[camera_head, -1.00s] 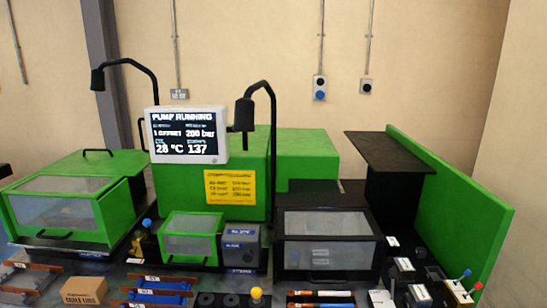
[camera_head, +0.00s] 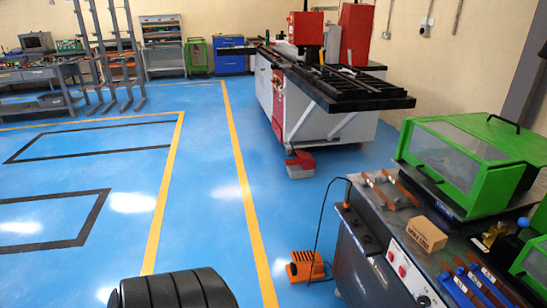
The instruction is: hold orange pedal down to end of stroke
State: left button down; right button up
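The orange pedal (camera_head: 305,267) sits on the blue floor at the bottom centre, close to the left end of the green machine's bench (camera_head: 385,262). A black cable rises from it towards the bench. Nothing is seen touching the pedal, and how far it is pressed cannot be told. Neither of my grippers can be made out in the head view.
A red and white machine (camera_head: 335,115) stands behind, with a red pedal (camera_head: 300,163) on the floor at its base. A cardboard box (camera_head: 426,234) and a green guarded unit (camera_head: 470,165) are on the bench. The marked blue floor (camera_head: 80,185) at left is free.

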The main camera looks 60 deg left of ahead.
aim_at(299, 256)
jog(key=u, duration=1.7)
jog(key=z, duration=0.3)
jog(key=i+j+z, duration=0.1)
jog(key=z, duration=0.3)
jog(key=j+z, duration=0.4)
jog(key=i+j+z, duration=0.1)
jog(key=z, duration=0.3)
jog(key=j+z, duration=0.25)
jog(key=z, duration=0.15)
jog(key=j+z, duration=0.1)
jog(key=j, duration=0.35)
jog(key=k+j+z, duration=0.1)
jog(key=j, duration=0.35)
jog(key=k+j+z, duration=0.15)
jog(key=j, duration=0.25)
jog(key=j+z, duration=0.1)
jog(key=j, duration=0.35)
jog(key=k+j+z, duration=0.1)
jog(key=j, duration=0.3)
jog(key=k+j+z, duration=0.1)
jog(key=j, duration=0.35)
jog(key=k+j+z, duration=0.1)
jog(key=j, duration=0.3)
jog(key=k+j, duration=0.3)
jog(key=j, duration=0.25)
